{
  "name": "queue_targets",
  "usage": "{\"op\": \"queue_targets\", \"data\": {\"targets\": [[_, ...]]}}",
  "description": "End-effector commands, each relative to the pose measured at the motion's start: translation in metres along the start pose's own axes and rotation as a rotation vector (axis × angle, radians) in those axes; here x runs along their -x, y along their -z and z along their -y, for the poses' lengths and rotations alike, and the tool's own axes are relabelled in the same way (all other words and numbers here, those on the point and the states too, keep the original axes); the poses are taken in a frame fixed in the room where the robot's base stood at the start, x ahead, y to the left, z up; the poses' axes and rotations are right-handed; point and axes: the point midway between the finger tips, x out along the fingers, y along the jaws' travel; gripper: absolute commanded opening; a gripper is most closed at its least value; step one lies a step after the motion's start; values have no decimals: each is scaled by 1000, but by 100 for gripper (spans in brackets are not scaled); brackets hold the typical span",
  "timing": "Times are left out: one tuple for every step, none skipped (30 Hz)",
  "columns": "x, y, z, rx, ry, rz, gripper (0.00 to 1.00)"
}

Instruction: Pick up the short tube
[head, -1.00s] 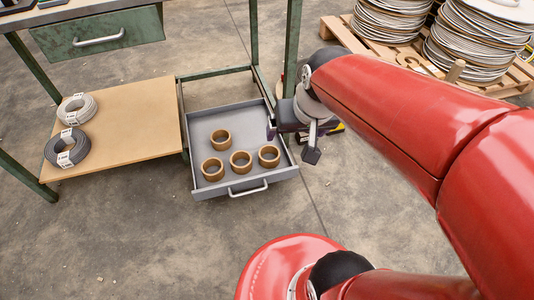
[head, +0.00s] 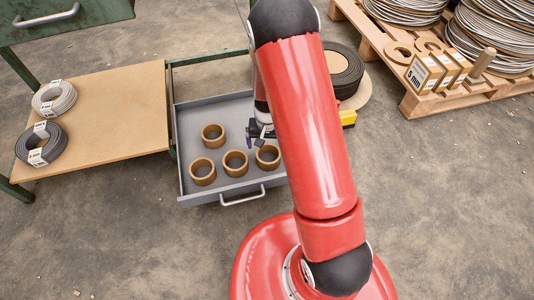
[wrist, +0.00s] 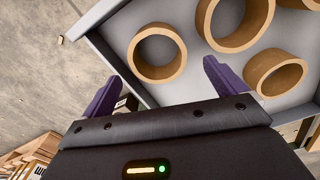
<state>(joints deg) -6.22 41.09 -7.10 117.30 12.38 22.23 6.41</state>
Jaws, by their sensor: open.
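Several short brown tubes stand on end in the open grey drawer (head: 186,150). One is at the back (head: 213,144); the others form a front row: left (head: 202,181), middle (head: 235,171) and right (head: 267,165). I cannot tell by height which is the short tube. My gripper (head: 258,138) is above the drawer's right part, close to the right tube, and partly hidden by my arm. In the wrist view, its purple fingers (wrist: 162,72) are spread wide and empty, and one tube (wrist: 157,77) appears between and beyond their tips.
The drawer has raised walls and a front handle (head: 242,196). To the left, a low shelf (head: 110,115) carries two cable coils (head: 42,145). A black coil (head: 345,75) and a yellow object (head: 347,117) are right of the drawer. A loaded pallet (head: 430,105) stands back right.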

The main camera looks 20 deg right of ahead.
Motion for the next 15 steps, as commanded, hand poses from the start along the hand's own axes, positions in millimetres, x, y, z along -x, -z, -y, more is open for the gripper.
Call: {"op": "queue_targets", "data": {"targets": [[-7,0,0,-1,-2,3,96],[-10,0,0,-1,-2,3,96],[-15,0,-1,-1,-1,2,96],[-18,0,-1,-2,-1,3,96],[-22,0,-1,-2,-2,3,96],[-25,0,-1,-2,-1,3,96],[-27,0,-1,-2,-1,3,96],[-29,0,-1,-2,-1,2,96],[-32,1,-2,-3,-1,2,96],[-35,1,-2,-3,-1,2,96],[-39,2,-2,-3,-1,3,96],[-45,2,-3,-2,-1,3,96],[-50,3,-3,-2,-1,3,96],[-55,4,-4,-2,-1,4,96],[-62,4,-4,-1,-1,4,96]]}}
